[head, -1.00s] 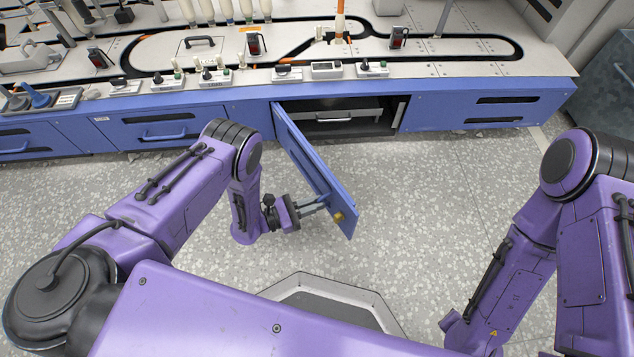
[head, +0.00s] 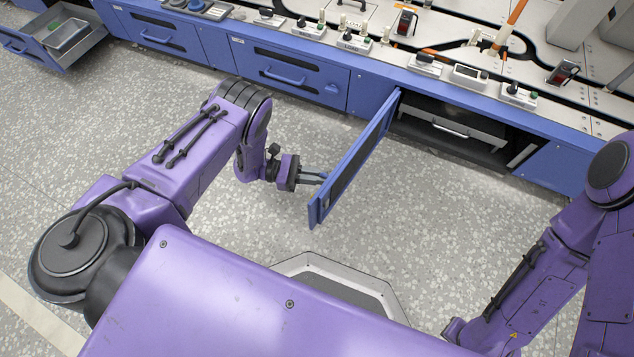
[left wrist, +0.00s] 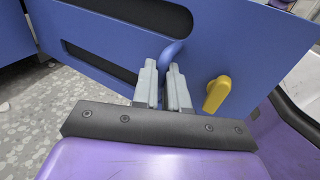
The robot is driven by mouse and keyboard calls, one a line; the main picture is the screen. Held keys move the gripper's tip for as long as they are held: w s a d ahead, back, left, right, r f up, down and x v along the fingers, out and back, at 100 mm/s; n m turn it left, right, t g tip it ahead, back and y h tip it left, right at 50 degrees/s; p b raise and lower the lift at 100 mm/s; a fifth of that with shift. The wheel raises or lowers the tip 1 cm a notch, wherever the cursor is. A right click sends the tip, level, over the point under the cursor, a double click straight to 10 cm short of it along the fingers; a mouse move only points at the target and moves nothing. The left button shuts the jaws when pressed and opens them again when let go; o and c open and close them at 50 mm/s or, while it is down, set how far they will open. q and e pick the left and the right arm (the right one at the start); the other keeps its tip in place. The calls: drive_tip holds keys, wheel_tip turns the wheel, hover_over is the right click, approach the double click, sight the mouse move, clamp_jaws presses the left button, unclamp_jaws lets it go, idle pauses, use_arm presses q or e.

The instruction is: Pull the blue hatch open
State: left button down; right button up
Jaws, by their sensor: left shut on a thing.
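The blue hatch (head: 352,162) stands swung wide out from the blue cabinet front, hinged at the left side of a dark opening (head: 450,135). My left gripper (head: 320,177) is at the hatch's outer face, near its free end. In the left wrist view, the fingers of my left gripper (left wrist: 163,88) are shut on the hatch's blue handle (left wrist: 171,52), mostly hidden between them. A yellow latch knob (left wrist: 217,93) sits on the hatch right of the fingers. My right arm shows at the right, but its gripper is out of view.
Inside the opening is a grey drawer with a light handle (head: 451,130). A closed blue drawer (head: 290,77) lies left of the hatch. An open drawer with a bin (head: 67,35) juts out at far left. The speckled floor around the hatch is clear.

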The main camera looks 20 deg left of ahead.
use_arm(q)
drive_tip(key=shift+w+a+r, duration=0.1)
drive_tip(key=shift+w+r, duration=0.35)
drive_tip(key=shift+w, duration=0.3)
use_arm(e)
drive_tip(key=shift+a, duration=0.1)
use_arm(q)
drive_tip(key=c, duration=1.2)
unclamp_jaws()
drive_tip(key=shift+w+f, duration=0.1)
drive_tip(key=shift+o, duration=0.2)
use_arm(e)
drive_tip(key=shift+s, duration=0.1)
use_arm(q)
drive_tip(key=shift+s, duration=0.2)
drive_tip(key=shift+s+f, duration=0.1)
drive_tip(key=shift+s, duration=0.05)
drive_tip(key=shift+a, duration=0.15)
drive_tip(key=p+v, duration=0.2)
drive_tip(key=v, duration=0.8)
drive_tip(key=shift+a+f, duration=0.15)
drive_tip(key=shift+a, duration=0.05)
use_arm(e)
drive_tip(key=shift+w+d+r+m+t+h, duration=0.2)
drive_tip(key=shift+w+r+m+t+h, duration=0.2)
drive_tip(key=shift+w+r+m+t, duration=0.55)
drive_tip(key=shift+w, duration=0.1)
